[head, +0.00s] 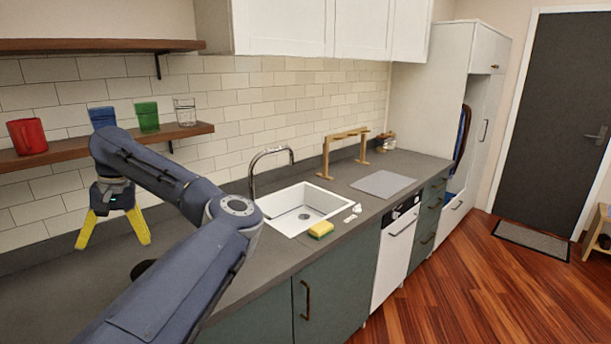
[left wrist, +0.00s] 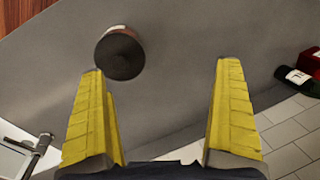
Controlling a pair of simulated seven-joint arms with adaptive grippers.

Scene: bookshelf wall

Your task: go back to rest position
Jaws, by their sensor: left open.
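My left gripper (head: 114,243) points down over the left part of the grey counter, in front of the tiled wall and below the lower shelf. Its yellow fingers are spread apart with nothing between them. In the left wrist view the two fingers (left wrist: 162,68) stand wide apart over the bare counter. A round dark-topped object (left wrist: 120,55) stands on the counter near the left fingertip, apart from it. In the head view my left arm partly hides a dark round object (head: 142,268). My right gripper is not in view.
The lower shelf (head: 65,156) holds a red mug (head: 27,136), a blue cup (head: 102,117), a green cup (head: 147,117) and a clear glass (head: 185,111), close above the gripper. A sink (head: 300,208) and sponge (head: 321,229) lie right. A bottle (left wrist: 298,80) shows in the wrist view.

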